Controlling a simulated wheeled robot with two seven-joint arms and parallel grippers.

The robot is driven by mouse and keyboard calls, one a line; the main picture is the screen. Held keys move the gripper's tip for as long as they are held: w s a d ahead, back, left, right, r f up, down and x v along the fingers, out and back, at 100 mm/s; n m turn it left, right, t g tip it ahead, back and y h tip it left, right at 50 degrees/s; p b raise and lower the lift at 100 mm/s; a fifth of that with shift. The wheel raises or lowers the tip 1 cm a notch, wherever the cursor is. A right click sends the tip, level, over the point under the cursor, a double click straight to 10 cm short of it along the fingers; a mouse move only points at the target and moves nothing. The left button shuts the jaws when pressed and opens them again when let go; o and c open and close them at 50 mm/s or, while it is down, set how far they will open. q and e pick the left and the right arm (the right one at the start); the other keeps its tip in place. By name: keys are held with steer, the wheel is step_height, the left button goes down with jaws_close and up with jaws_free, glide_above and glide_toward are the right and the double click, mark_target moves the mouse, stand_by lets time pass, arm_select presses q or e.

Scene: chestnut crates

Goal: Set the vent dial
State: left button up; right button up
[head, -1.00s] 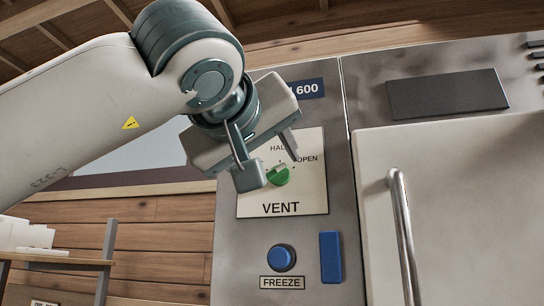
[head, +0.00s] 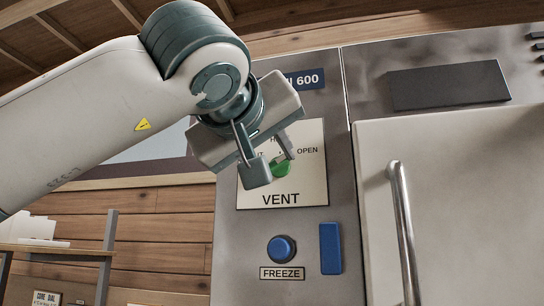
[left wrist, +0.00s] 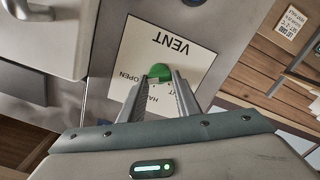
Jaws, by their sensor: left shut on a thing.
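The green vent dial (head: 281,169) sits on the cream VENT plate (head: 312,185) of the grey machine front. My left gripper (head: 272,168) is at the dial and hides part of it and some of the plate's lettering in the head view. In the left wrist view the two fingers (left wrist: 162,88) are shut on the dial (left wrist: 160,73), one on each side. The plate (left wrist: 150,50) appears upside down there, with VENT and OPEN legible. Where the dial points is hidden. My right gripper is not in view.
A blue FREEZE button (head: 281,249) and a blue bar (head: 330,249) sit below the plate. A white door (head: 460,200) with a metal handle (head: 402,230) is to the right. A wooden shelf (head: 55,250) stands at the lower left.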

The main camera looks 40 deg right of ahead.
arm_select(q)
steer(key=n+b, duration=0.2)
steer(key=shift+a+f+n, duration=0.1)
steer(key=shift+f+n, duration=0.1)
steer(key=shift+n, duration=0.2)
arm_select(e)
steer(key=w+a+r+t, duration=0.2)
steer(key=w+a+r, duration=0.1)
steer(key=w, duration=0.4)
arm_select(q)
steer(key=n+b, duration=0.4)
steer(key=n, duration=0.1)
steer(key=shift+w+f, duration=0.1)
steer(key=shift+n+b, duration=0.65)
steer(key=shift+n, duration=0.55)
steer(key=shift+n+b, duration=0.4)
steer(key=shift+n, duration=0.4)
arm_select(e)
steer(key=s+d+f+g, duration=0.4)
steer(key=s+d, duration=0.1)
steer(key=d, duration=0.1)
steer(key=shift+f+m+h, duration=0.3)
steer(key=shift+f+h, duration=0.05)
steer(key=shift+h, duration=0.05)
arm_select(q)
steer(key=o, duration=1)
steer(key=shift+o, duration=0.2)
